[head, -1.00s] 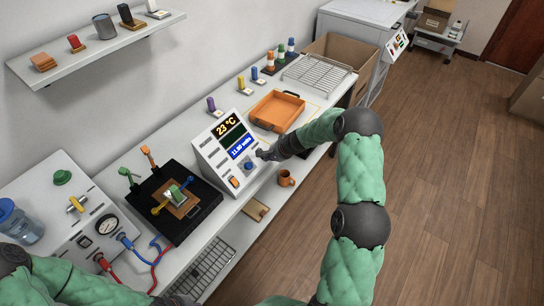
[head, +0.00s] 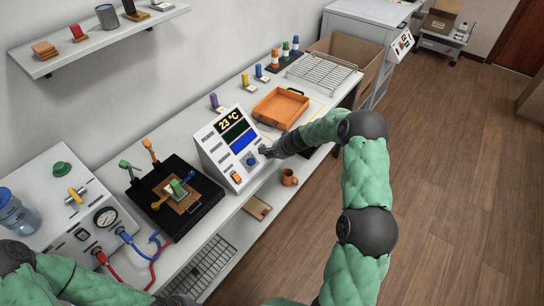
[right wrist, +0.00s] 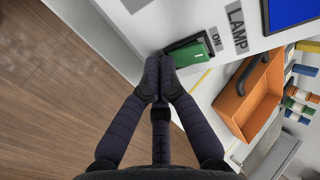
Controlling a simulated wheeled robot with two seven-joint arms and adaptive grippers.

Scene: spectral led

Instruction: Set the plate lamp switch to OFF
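The plate lamp switch (right wrist: 195,52) is a green rocker in a black frame, beside the printed words ON and LAMP in the right wrist view. It sits on the sloped face of the white control box (head: 211,147); in the head view my gripper covers it. My right gripper (right wrist: 160,62) has its dark fingers together and empty, with the tips at the near left edge of the switch frame. I cannot tell if they touch it. In the head view the right gripper (head: 264,152) is at the box's right side. My left arm enters bottom left; its gripper barely shows.
The box also carries an orange switch (head: 236,177), a blue knob (head: 251,161) and a blank blue screen (head: 244,141). An orange tray (head: 281,107) stands to its right, a black stage (head: 175,199) to its left. A brown mug (head: 289,177) stands below.

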